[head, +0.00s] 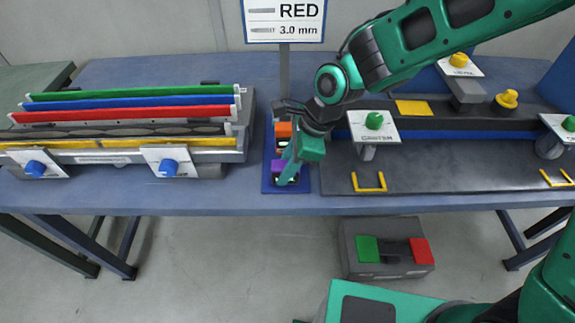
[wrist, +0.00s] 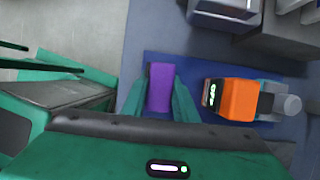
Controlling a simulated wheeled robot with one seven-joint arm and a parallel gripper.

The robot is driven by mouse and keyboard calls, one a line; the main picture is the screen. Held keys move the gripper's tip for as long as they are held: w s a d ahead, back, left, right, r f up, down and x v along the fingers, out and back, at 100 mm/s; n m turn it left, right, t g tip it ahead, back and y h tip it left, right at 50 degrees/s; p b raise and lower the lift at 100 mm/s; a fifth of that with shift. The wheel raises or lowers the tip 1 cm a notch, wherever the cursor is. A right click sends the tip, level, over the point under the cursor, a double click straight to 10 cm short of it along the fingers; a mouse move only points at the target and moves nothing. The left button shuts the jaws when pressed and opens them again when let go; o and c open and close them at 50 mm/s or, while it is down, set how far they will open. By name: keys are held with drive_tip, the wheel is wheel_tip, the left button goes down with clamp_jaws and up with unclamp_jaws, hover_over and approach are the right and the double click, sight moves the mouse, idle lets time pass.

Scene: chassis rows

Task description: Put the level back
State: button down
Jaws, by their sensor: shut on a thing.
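My gripper (head: 286,174) is shut on a purple block-like tool (head: 281,164), which also shows between my fingers in the wrist view (wrist: 160,88). The purple tool is over the near end of a blue mat (head: 304,184); I cannot tell whether it touches the mat. An orange tool (head: 283,130) sits on the mat behind it. In the wrist view the orange tool (wrist: 238,100) lies right of my fingers, with a dark face and a small lit mark. I cannot tell for certain which tool is the level. My fingers hide part of the purple tool.
A rack with green, blue, red and yellow bars (head: 130,116) stands left of the mat. A dark chassis fixture (head: 440,165) with a green knob (head: 374,120) is close on the right. A sign (head: 285,20) reads RED 3.0 mm. A grey box (head: 365,257) is on the floor.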

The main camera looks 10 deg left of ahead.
drive_tip(key=shift+f, duration=0.2)
drive_tip(key=c, duration=1.3)
unclamp_jaws()
drive_tip(key=shift+c, duration=0.2)
drive_tip(key=shift+r, duration=0.1)
drive_tip(key=v, duration=1)
drive_tip(key=shift+w+d+r, duration=0.15)
drive_tip(key=shift+d+r, duration=0.05)
